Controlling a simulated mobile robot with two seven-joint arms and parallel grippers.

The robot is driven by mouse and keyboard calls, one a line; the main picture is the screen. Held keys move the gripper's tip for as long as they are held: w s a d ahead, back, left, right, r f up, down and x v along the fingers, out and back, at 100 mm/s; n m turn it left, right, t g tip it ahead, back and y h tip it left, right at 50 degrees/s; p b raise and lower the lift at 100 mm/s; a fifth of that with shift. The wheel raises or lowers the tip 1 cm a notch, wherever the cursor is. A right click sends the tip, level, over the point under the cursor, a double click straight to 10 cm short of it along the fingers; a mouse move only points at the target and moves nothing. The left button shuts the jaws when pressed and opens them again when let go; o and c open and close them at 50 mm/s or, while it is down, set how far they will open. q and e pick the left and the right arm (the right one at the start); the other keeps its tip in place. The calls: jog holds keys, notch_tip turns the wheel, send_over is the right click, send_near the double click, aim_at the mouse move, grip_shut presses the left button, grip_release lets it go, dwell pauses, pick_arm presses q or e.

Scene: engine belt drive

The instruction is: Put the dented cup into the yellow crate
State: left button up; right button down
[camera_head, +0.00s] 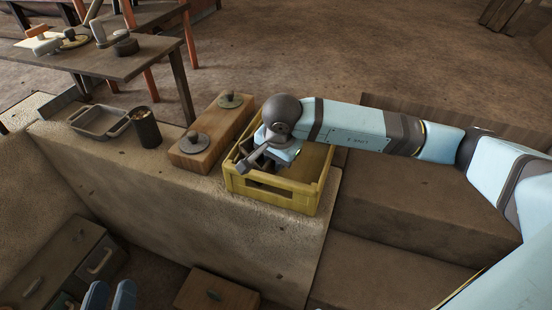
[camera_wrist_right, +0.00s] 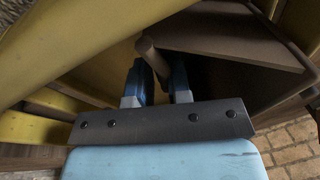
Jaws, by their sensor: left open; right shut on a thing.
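The yellow crate (camera_head: 268,196) stands on a stone ledge in the middle of the head view. My right gripper reaches down into it, and its fingers are hidden there. In the right wrist view my right gripper (camera_wrist_right: 158,84) is shut on a brown rod-like piece (camera_wrist_right: 153,55); I cannot tell whether this belongs to the dented cup. A dark cylindrical cup (camera_head: 146,130) stands upright on the ledge left of the crate; no dent can be made out. My left gripper (camera_head: 110,296) is open at the bottom left, well away from the crate.
A wooden block with two round metal knobs (camera_head: 208,137) stands between the dark cup and the crate. A shallow grey tray (camera_head: 99,132) lies further left. A table (camera_head: 128,66) with several small items is behind. The ledge front is clear.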

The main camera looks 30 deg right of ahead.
jog(key=c, duration=1.1)
grip_release()
jog(key=shift+o, duration=0.2)
